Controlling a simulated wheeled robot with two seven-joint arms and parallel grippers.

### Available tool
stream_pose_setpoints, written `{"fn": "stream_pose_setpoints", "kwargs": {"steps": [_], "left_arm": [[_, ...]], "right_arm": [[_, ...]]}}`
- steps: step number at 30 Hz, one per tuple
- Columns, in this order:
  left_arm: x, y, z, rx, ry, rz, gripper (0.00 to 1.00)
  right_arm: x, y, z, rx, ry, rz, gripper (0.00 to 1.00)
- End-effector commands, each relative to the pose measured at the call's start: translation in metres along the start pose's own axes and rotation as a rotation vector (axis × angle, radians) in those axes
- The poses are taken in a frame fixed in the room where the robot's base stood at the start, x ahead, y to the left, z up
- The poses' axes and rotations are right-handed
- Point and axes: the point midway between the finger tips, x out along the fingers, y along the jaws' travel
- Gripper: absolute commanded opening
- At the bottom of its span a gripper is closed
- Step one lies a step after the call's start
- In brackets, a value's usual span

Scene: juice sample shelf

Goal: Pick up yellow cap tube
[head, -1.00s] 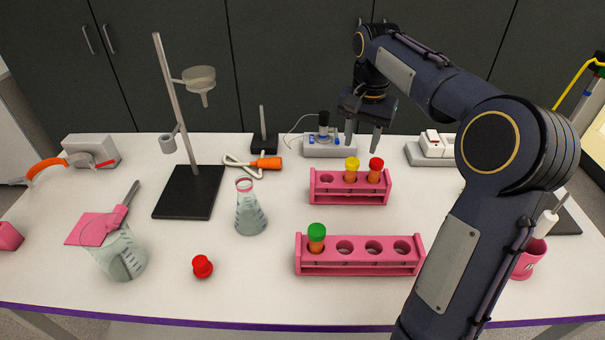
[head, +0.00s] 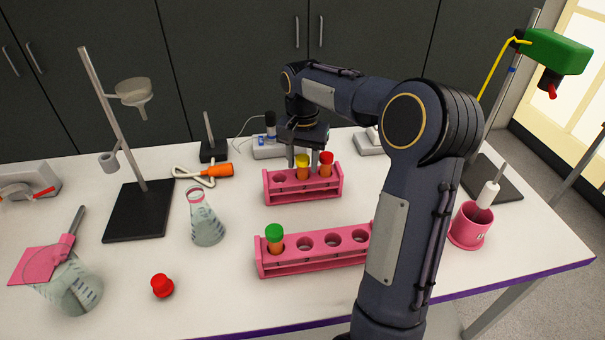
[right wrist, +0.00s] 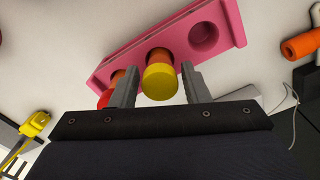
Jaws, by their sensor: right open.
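The yellow cap tube (head: 302,168) stands upright in the middle hole of the far pink rack (head: 300,196), in the head view. My right gripper (head: 303,158) is open at the tube's cap, pointing down. In the right wrist view the yellow cap (right wrist: 160,82) sits between the two open fingers (right wrist: 158,88), with a visible gap to each. The red cap tube (head: 326,164) stands in the hole to its right; in the wrist view it is partly hidden behind a finger. The rack's left hole is empty. My left gripper is not in view.
A nearer pink rack (head: 318,262) holds a green cap tube (head: 274,238). A flask (head: 206,222), a ring stand (head: 140,210), a red cap (head: 162,286) and a beaker (head: 72,288) stand left. A pink cup (head: 468,232) is at right.

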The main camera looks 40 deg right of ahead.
Motion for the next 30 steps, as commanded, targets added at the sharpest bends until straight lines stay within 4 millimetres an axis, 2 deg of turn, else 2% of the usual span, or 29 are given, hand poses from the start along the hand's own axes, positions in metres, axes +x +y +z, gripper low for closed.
{"fn": "stream_pose_setpoints", "kwargs": {"steps": [1, 8, 17, 30], "left_arm": [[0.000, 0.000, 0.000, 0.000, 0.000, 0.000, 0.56], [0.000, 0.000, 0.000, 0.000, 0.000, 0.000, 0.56], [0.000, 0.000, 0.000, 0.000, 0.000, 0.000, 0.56], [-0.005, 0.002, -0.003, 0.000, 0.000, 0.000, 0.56]], "right_arm": [[0.000, 0.000, 0.000, 0.000, 0.000, 0.000, 0.38], [0.000, 0.000, 0.000, 0.000, 0.000, 0.000, 0.08], [-0.007, 0.000, 0.000, 0.000, 0.001, 0.000, 0.08], [-0.087, -0.001, -0.001, 0.000, 0.002, -0.001, 0.08]]}}
